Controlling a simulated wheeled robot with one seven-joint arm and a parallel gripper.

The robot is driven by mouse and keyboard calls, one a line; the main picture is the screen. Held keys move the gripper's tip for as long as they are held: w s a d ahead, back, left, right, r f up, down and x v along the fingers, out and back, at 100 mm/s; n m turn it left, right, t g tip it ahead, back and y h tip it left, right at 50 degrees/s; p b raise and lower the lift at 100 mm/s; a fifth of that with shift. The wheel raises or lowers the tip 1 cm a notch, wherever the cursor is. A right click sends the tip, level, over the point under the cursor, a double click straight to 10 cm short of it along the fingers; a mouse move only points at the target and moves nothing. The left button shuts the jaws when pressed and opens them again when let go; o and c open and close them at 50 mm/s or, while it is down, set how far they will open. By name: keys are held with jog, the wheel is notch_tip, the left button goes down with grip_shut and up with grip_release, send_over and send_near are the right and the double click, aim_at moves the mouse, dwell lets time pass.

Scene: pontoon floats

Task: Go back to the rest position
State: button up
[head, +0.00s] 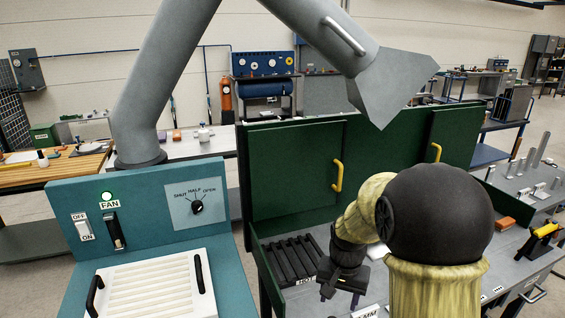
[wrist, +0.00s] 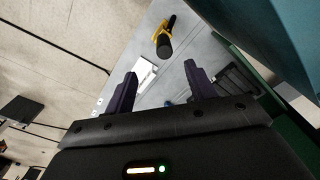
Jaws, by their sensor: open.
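My gripper (head: 341,292) hangs at the near end of my arm, above the grey bench top and just right of the black slatted rack. In the wrist view my gripper (wrist: 160,70) shows two dark fingers spread apart with nothing between them. Beyond the fingers lie the grey bench surface, a small white label and a yellow-and-black tool (wrist: 165,37). My forearm hides part of the bench in the head view.
A black slatted rack (head: 294,260) marked HOT sits left of my gripper. Green panels (head: 295,172) with yellow handles stand behind. A teal cabinet (head: 150,190) with fan switches and a white slatted panel (head: 155,288) is at left. An orange block (head: 487,216) lies right.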

jog(key=s+r+n+t, duration=0.1)
jog(key=s+n, duration=0.3)
jog(key=s, duration=0.8)
jog(key=shift+n+t, duration=0.3)
jog(key=shift+t, duration=0.3)
jog(key=shift+s+r, duration=0.1)
jog(key=shift+c, duration=0.2)
jog(key=c, duration=0.3)
jog(key=shift+c, duration=0.2)
